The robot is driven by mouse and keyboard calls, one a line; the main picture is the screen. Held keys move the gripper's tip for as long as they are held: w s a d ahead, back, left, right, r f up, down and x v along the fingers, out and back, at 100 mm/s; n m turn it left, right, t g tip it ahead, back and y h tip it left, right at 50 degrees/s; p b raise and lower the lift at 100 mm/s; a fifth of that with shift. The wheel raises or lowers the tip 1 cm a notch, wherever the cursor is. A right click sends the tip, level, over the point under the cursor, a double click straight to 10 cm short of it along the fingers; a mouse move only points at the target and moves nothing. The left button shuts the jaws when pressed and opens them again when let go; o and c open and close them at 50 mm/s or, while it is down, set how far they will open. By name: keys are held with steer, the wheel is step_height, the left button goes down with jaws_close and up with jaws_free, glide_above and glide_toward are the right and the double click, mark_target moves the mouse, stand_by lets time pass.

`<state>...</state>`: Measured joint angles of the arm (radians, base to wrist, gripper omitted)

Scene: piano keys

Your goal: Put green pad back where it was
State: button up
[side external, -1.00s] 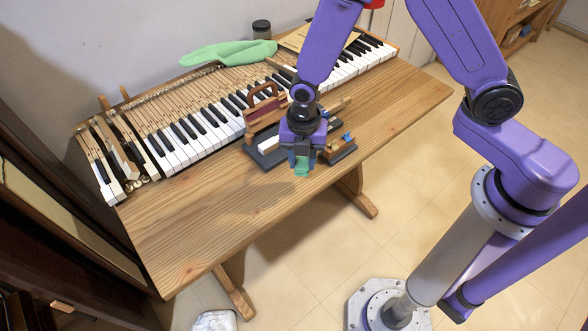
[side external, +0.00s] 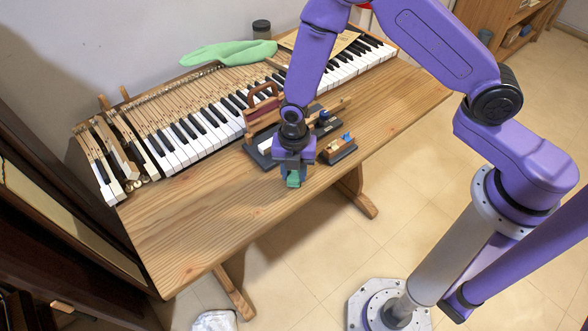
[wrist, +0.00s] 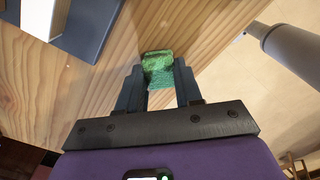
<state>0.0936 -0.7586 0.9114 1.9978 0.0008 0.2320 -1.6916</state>
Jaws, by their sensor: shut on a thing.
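The green pad (side external: 293,180) is a small green block held between the fingers of my gripper (side external: 292,174), over the front edge area of the wooden table. In the wrist view the green pad (wrist: 158,70) sits between the two dark fingertips of my gripper (wrist: 158,86), which touch its sides. Its upper face looks speckled green. Bare wood lies behind it in that view. I cannot tell the exact height of the pad above the table.
The wooden table (side external: 200,225) has free room at its left front. The piano keyboard (side external: 215,125) runs along the back. A small wooden key model (side external: 262,100) stands behind my gripper, and a small wooden box with a blue item (side external: 338,150) stands at its right. A green cloth (side external: 228,52) lies at the back.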

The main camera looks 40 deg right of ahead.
mark_target(294, 174)
steer(key=shift+f, duration=0.15)
steer(key=o, duration=0.9)
steer(key=shift+o, duration=0.2)
step_height(294, 174, up, 12)
steer(key=s+d+r+m, duration=0.6)
steer(key=s+d+m, duration=0.1)
steer(key=s, duration=0.4)
steer(key=s+d+r+m, duration=0.7)
steer(key=s, duration=0.5)
steer(key=shift+s, duration=0.15)
